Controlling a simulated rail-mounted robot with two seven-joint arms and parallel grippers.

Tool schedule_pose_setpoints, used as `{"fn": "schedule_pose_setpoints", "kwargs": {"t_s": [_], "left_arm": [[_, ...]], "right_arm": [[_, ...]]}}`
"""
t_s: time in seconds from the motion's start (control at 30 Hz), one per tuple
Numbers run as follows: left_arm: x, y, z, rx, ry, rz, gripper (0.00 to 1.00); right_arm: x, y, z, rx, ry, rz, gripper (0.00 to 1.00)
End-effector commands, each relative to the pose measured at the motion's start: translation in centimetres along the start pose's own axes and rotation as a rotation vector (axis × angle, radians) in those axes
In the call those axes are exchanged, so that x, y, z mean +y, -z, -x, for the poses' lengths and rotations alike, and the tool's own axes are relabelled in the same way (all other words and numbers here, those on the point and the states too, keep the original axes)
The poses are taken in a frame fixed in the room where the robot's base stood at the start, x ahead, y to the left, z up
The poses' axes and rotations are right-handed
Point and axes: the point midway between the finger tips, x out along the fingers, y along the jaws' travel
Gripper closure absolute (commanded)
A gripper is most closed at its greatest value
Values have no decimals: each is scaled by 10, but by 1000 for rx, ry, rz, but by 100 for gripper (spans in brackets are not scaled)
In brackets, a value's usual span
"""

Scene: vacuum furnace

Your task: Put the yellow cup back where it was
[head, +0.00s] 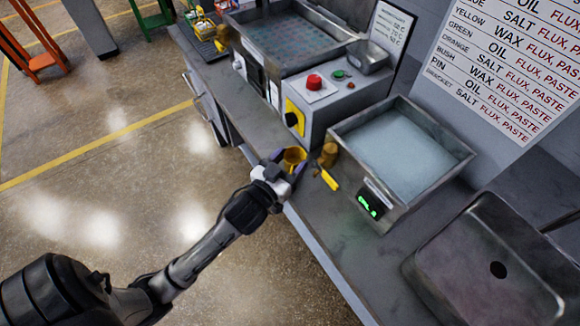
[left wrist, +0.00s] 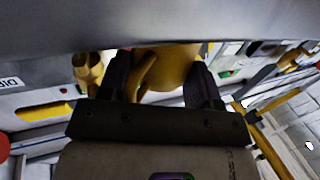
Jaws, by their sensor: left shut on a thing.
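The yellow cup (head: 294,155) is between the fingers of my left gripper (head: 288,163), at the front edge of the grey workbench. My left gripper is shut on it. In the left wrist view the cup (left wrist: 172,68) shows between the two dark fingers, with its handle towards the left finger. Its top is cut off by a grey shape across the upper part of that view. I cannot tell whether the cup touches the bench. My right gripper is not in view.
A brown-gold part (head: 328,155) and a small yellow piece (head: 330,180) stand just right of the cup. Behind are a control box (head: 318,108) with a red button and a bath (head: 400,150) with a green display. A sink (head: 485,262) is at lower right.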

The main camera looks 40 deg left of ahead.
Motion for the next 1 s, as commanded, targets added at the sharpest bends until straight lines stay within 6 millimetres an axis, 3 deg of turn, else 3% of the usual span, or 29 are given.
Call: {"fn": "schedule_pose_setpoints", "kwargs": {"t_s": [0.03, 0.1, 0.53, 0.57, 0.8, 1.0], "left_arm": [[0, -12, 0, -3, 1, -1, 74], [0, -17, 0, -2, 0, 0, 74], [0, -20, 0, -1, 0, 0, 74], [0, -19, 0, -1, 0, -1, 39], [0, -19, 0, -1, 0, 0, 16], [0, -19, 0, -1, 0, -1, 16]], "right_arm": [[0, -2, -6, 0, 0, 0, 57], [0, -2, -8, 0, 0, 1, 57], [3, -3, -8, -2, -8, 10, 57], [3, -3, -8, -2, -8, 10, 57], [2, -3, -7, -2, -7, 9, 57], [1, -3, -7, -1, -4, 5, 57]]}}
